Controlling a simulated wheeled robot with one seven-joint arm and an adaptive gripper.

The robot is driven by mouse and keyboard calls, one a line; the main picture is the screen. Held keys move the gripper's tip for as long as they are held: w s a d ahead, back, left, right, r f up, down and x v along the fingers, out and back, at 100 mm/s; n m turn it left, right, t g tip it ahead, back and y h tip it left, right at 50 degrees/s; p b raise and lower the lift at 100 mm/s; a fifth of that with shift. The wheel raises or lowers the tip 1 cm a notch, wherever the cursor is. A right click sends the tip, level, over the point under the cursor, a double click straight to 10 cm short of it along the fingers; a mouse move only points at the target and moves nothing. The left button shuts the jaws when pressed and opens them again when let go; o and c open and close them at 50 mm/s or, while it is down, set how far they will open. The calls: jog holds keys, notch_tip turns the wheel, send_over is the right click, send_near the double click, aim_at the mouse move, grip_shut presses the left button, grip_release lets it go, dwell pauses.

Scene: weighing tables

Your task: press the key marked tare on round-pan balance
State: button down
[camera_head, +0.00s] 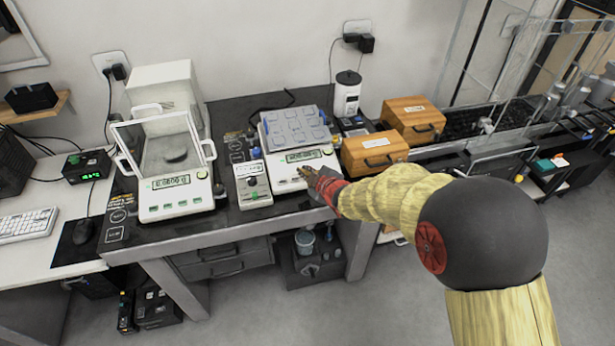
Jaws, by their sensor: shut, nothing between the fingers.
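The round-pan balance (178,197) stands on the left of the dark table, with a glass draft shield and a dark round pan (176,155) inside. Its lit display (171,182) shows digits that look like zeros. Small keys (175,206) lie in a row below the display; their markings are too small to read. My gripper (308,176) is shut and empty. It is at the front right of the other balance, well to the right of the round-pan balance. Whether it touches that other balance I cannot tell.
A second balance (285,173) with a flat square top (296,129) stands to the right. A small white device (252,184) stands between the balances. Two orange boxes (375,153) (413,119) and a white jar-like device (347,97) are farther right. A keyboard (27,225) lies on the left desk.

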jog(key=shift+f, duration=0.15)
jog(key=shift+w+f+b, duration=0.15)
jog(key=shift+f+b, duration=0.1)
jog(key=shift+b, duration=0.15)
jog(key=shift+f+b, duration=0.4)
dwell(0.5)
jog(key=shift+r, duration=0.1)
jog(key=shift+r+p, duration=0.5)
jog(key=shift+r, duration=0.2)
jog(key=r+p, duration=0.1)
jog(key=s+r+p, duration=0.1)
jog(key=r, duration=0.1)
jog(key=r+p, duration=0.1)
jog(key=shift+s+d+r, duration=0.2)
jog(key=shift+s+r, duration=0.15)
jog(key=shift+r, duration=0.05)
dwell(0.9)
